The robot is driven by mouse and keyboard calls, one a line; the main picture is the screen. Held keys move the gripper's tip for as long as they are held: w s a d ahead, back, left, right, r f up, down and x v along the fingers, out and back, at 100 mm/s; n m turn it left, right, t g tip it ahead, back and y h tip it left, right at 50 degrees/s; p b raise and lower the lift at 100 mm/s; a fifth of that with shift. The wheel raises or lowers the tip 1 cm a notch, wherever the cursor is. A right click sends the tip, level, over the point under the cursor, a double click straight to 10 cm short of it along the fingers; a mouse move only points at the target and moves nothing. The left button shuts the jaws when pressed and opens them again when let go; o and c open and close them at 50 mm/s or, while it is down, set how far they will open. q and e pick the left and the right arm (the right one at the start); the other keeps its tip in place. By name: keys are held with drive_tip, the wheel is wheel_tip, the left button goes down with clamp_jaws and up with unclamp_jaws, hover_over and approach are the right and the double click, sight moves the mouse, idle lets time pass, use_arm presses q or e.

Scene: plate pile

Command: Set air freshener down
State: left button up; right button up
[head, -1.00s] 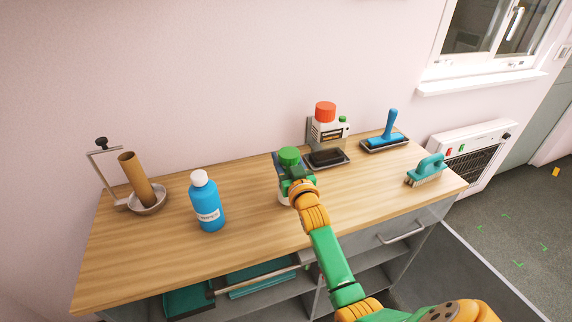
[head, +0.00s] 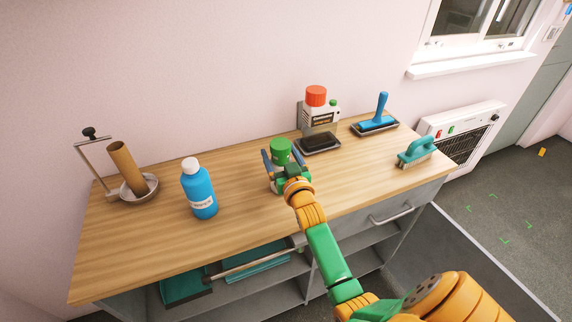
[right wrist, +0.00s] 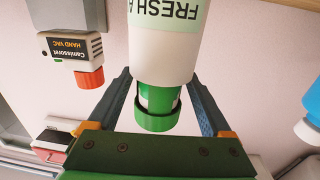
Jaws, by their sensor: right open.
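The air freshener is a white can with a pale green label and a green cap (head: 281,150). It appears to stand upright on the wooden counter top (head: 240,222), though its base is hidden. My right gripper (head: 283,160) is open, with one blue-grey finger on each side of the can. In the right wrist view the air freshener (right wrist: 165,50) shows upside down between the spread fingers of the right gripper (right wrist: 159,82), with gaps on both sides. My left gripper is not in view.
A blue bottle (head: 199,190) and a roll holder with a brown tube (head: 126,168) stand to the left. A hand vac (head: 316,110), a dark tray (head: 318,143), a blue-handled tool (head: 381,112) and a teal brush (head: 416,150) are right. Clear counter lies between the bottle and the can.

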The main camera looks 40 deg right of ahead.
drive_tip(key=v, duration=0.9)
drive_tip(key=shift+s, duration=0.35)
drive_tip(key=shift+a, duration=0.15)
